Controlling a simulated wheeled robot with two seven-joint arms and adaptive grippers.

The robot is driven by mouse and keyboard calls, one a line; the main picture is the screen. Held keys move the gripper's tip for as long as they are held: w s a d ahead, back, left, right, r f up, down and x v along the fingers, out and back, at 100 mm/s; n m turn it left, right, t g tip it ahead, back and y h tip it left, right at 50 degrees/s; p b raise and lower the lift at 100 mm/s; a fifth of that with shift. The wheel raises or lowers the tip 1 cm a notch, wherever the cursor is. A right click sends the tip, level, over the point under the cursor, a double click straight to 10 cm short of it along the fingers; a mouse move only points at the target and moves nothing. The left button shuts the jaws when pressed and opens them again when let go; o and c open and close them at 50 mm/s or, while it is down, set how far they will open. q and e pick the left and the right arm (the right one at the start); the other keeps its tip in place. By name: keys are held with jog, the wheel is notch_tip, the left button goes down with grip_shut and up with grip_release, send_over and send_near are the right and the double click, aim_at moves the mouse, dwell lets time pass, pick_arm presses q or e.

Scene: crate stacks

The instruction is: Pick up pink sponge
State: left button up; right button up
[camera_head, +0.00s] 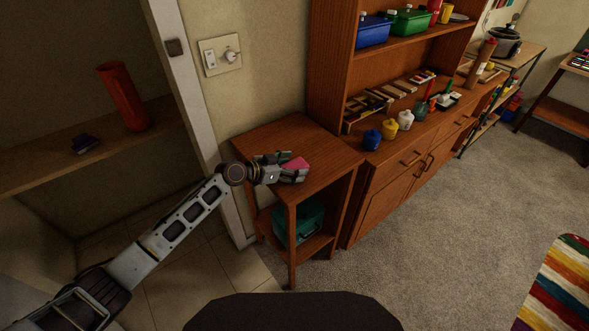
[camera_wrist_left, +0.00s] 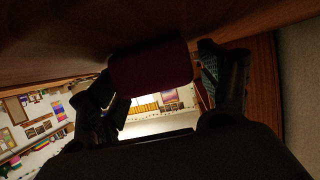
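The pink sponge (camera_head: 296,164) lies at the top of the small wooden side table (camera_head: 318,147), near its front left part. My left gripper (camera_head: 284,167) is at the sponge, with its fingers on either side of it. In the left wrist view, the sponge (camera_wrist_left: 150,66) looks dark maroon in shadow between the two spread fingers (camera_wrist_left: 160,88). A narrow gap shows beside the right-hand finger there; contact at the other finger is unclear. The gripper looks open. My right gripper is not in view.
A teal box (camera_head: 298,222) stands on the table's lower shelf. A wooden cabinet (camera_head: 385,190) with jars, books and bins adjoins the table on the right. A wall shelf (camera_head: 40,168) holds a red vase (camera_head: 123,97).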

aim_at(292, 166)
pick_arm(q)
jog(key=c, duration=0.8)
jog(key=shift+r, duration=0.1)
jog(key=shift+r, duration=4.9)
